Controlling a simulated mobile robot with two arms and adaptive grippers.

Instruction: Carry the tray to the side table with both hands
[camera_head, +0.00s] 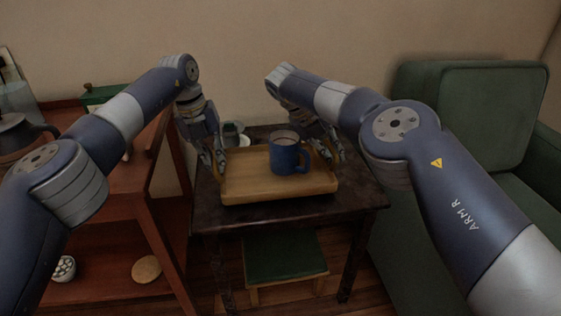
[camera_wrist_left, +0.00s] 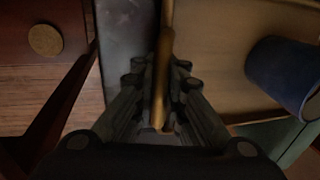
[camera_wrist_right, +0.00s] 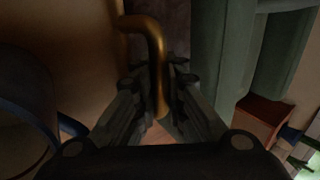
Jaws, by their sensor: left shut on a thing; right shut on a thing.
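A light wooden tray (camera_head: 250,187) with a blue mug (camera_head: 290,158) standing upright on it is at the dark side table (camera_head: 205,217). Whether the tray rests on the tabletop or hangs just above it, I cannot tell. My left gripper (camera_head: 214,167) is shut on the tray's left edge; in the left wrist view its fingers (camera_wrist_left: 160,110) close around a thin handle (camera_wrist_left: 163,70). My right gripper (camera_head: 332,155) is at the right edge; in the right wrist view its fingers (camera_wrist_right: 162,105) are shut around a brass-coloured handle (camera_wrist_right: 155,50).
A red-brown shelf (camera_head: 120,200) stands at the left, with a round cork-like disc (camera_head: 146,269) low down. A green armchair (camera_head: 470,100) is close on the right. A green-topped stool (camera_head: 285,258) is under the table.

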